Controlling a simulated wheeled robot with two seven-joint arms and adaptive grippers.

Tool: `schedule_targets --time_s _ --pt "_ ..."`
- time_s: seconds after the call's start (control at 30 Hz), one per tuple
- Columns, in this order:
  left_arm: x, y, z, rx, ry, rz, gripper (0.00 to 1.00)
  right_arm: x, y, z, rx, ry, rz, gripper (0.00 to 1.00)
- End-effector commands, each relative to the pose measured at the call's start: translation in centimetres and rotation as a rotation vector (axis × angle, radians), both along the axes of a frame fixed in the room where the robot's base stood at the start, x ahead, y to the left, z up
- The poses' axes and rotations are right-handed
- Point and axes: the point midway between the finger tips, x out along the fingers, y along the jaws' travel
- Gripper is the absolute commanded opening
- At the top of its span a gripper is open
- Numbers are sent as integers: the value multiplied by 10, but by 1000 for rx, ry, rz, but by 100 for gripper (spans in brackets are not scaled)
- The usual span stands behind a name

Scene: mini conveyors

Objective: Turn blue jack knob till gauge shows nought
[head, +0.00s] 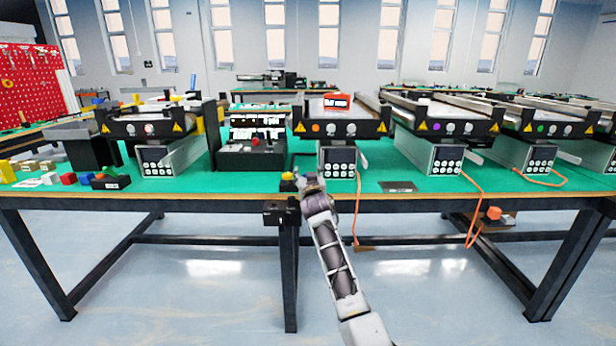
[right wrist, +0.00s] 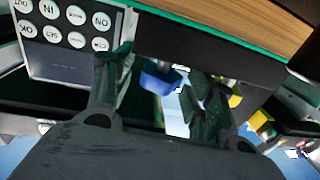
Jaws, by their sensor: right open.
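A blue knob (right wrist: 158,79) shows in the right wrist view, between the two fingers of my right gripper (right wrist: 160,72). The fingers are spread, with a visible gap on the knob's right; I cannot tell whether the left finger touches it. In the head view my right gripper (head: 306,178) is at the table's front edge, beside a small yellow part (head: 287,177). The blue knob is not discernible there, hidden or too small. No gauge is readable in either view. My left gripper is out of view.
A conveyor keypad box (head: 337,162) stands just behind my right gripper and fills the wrist view's upper left (right wrist: 72,35). A black device with a display (head: 250,145) stands to its left. A black box (head: 281,213) hangs below the table edge (head: 200,199). Orange cables hang at right.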

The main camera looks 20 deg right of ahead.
Motion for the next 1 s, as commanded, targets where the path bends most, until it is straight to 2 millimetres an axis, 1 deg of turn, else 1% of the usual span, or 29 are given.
schedule_targets --time_s 0.27,0.43,0.57,0.9,1.0 --pt "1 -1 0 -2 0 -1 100 0 -1 1 0 1 -1 55" --pt "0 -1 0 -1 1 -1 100 0 -1 11 0 0 -1 55" --pt "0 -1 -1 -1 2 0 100 0 -1 25 1 -1 -1 55" --pt "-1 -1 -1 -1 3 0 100 0 0 73 0 -1 0 55" --pt "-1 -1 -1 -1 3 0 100 1 0 85 1 -1 0 55"
